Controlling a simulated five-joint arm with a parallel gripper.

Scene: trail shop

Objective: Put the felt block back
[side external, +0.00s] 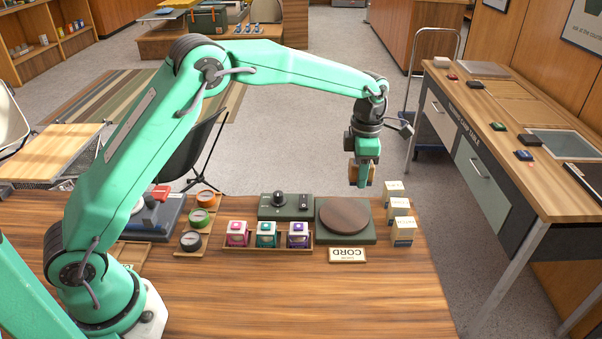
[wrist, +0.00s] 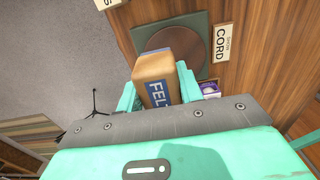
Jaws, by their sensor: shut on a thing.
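My gripper (side external: 362,178) is raised above the far side of the wooden table, just beyond the round brown plate. It is shut on the felt block (wrist: 155,80), a tan block with a blue label reading "FELT" in the wrist view. In the side external view the felt block (side external: 371,174) shows only partly behind the jaws. The block is in the air, apart from the table.
A green scale-like base with a round brown plate (side external: 345,217) stands below. A "CORD" sign (side external: 347,254) is in front of it. Small pale boxes (side external: 400,208) stand at the right edge. A rack (side external: 268,247) holds coloured jars. The front of the table is clear.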

